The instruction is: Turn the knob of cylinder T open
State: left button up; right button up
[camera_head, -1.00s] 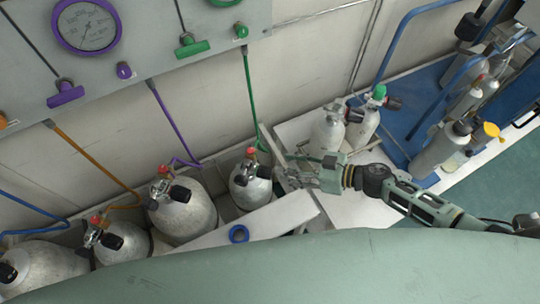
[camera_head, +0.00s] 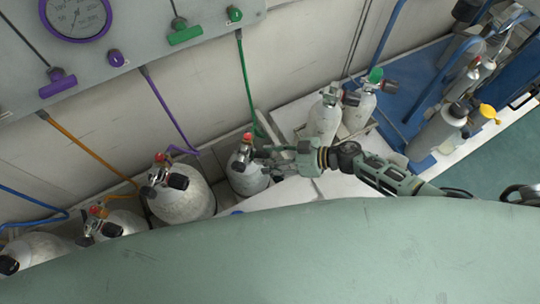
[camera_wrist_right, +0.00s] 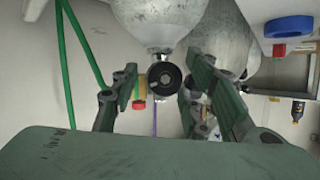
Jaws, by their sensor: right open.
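I cannot read a letter T on any cylinder. My right gripper (camera_head: 272,161) is at the grey cylinder (camera_head: 247,180) joined to the green hose (camera_head: 246,85). That cylinder's valve (camera_head: 244,149) has a red part on top. In the right wrist view, its round black knob (camera_wrist_right: 164,77) lies between the two open fingers of my gripper (camera_wrist_right: 163,92), with a gap on each side. The cylinder body (camera_wrist_right: 158,20) is above the knob there. My left gripper is not in view.
A large cylinder (camera_head: 184,196) with a purple hose (camera_head: 168,108) stands to the left, with others beyond it. Two white cylinders (camera_head: 323,118) (camera_head: 360,108) stand to the right. The gauge panel (camera_head: 140,22) is on the wall above. A blue ring (camera_wrist_right: 289,26) shows in the right wrist view.

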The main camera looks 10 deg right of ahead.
jog(key=c, duration=0.4)
jog(key=shift+d, duration=0.1)
jog(key=c, duration=0.6)
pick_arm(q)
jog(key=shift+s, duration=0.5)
